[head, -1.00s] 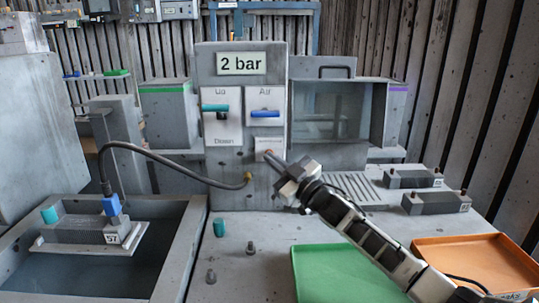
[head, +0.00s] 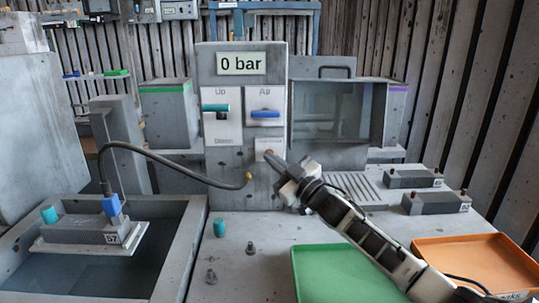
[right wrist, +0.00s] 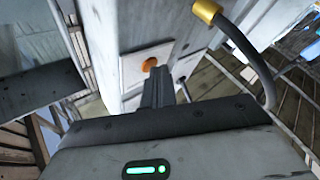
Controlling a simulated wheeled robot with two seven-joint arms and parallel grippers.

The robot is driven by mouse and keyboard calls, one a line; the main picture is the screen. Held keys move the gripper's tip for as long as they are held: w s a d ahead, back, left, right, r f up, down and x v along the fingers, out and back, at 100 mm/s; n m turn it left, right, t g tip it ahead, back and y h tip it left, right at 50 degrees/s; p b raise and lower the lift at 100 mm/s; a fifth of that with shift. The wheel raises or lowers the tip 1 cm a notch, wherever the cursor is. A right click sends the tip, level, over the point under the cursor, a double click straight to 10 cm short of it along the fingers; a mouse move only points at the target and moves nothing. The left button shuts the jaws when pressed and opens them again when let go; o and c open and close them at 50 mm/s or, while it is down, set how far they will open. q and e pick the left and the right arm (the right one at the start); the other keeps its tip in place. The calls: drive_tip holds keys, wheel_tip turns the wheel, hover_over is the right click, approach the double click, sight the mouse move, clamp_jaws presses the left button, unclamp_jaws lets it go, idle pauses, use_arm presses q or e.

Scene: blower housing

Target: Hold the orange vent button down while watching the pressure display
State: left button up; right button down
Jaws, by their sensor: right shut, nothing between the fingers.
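The pressure display (head: 241,64) at the top of the grey panel reads "0 bar". The orange vent button (right wrist: 149,64) sits on a pale square plate; in the head view it is mostly covered by my fingers. My right gripper (head: 272,157) is shut and empty, its fingertips up against the button. In the right wrist view, the closed fingers (right wrist: 155,75) overlap the button's lower edge. How far the button is pressed in cannot be told. My left gripper is not in view.
Above the button are a teal-handled valve (head: 215,107) and a blue-handled valve (head: 265,114). A green tray (head: 335,270) and an orange tray (head: 475,262) lie at front right.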

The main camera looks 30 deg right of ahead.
idle(0.8)
drive_tip(key=shift+s, duration=0.1)
drive_tip(key=shift+s+a+p, duration=0.4)
drive_tip(key=shift+s+p, duration=0.1)
drive_tip(key=shift+s, duration=0.1)
drive_tip(key=s+a+p, duration=0.1)
drive_tip(key=s, duration=0.1)
drive_tip(key=s+a+p, duration=0.1)
drive_tip(key=s, duration=0.1)
drive_tip(key=shift+s+a+p, duration=0.1)
drive_tip(key=shift+a+p, duration=0.2)
drive_tip(key=shift+a, duration=0.05)
idle(0.6)
